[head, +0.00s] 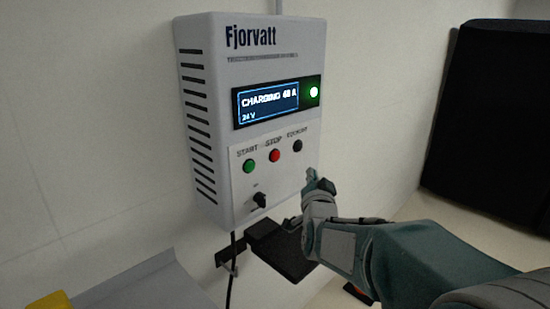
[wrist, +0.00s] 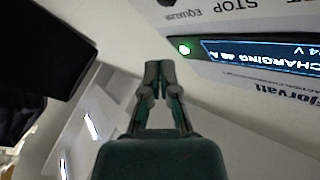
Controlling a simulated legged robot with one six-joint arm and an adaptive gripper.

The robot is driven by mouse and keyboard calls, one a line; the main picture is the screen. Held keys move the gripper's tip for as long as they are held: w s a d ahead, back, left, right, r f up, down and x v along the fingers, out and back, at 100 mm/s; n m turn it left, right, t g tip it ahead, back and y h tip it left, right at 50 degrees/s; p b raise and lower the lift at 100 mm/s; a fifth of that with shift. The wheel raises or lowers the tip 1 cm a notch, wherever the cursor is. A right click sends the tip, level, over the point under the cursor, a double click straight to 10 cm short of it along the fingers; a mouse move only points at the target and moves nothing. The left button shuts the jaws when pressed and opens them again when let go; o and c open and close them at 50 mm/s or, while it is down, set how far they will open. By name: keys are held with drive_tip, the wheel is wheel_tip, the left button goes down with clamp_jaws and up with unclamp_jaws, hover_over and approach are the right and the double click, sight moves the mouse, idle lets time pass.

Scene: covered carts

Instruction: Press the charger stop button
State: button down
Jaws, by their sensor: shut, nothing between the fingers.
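The Fjorvatt charger (head: 262,105) is a light grey box on the wall, its screen (head: 268,103) reading CHARGING 48 A, 24 V, with a lit green lamp beside it. The red stop button (head: 274,156) sits under the STOP label, between a green start button (head: 249,167) and a black equalize button (head: 297,146). My gripper (head: 312,176) is shut and empty, at the panel's right edge, right of and below the red button. Contact cannot be told. In the wrist view my gripper (wrist: 158,66) shows beside the upside-down charger (wrist: 250,80); the red button is not visible there.
A black knob (head: 260,200) is below the buttons, with a cable (head: 231,270) hanging under the box. A dark bracket (head: 284,247) is behind my arm. A large black panel (head: 490,110) stands at right. A grey surface with a yellow piece (head: 52,301) is at lower left.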

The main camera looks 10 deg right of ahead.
sight(276, 156)
drive_tip(key=shift+w, duration=0.1)
drive_tip(key=shift+r, duration=0.1)
drive_tip(key=w+a, duration=0.5)
drive_tip(key=w, duration=0.2)
idle(0.5)
drive_tip(key=shift+w+a, duration=0.15)
idle(1.2)
drive_tip(key=shift+w+a, duration=0.15)
drive_tip(key=shift+w+a, duration=0.25)
drive_tip(key=shift+w, duration=0.1)
idle(0.9)
drive_tip(key=shift+s+d, duration=0.55)
drive_tip(key=shift+s, duration=0.15)
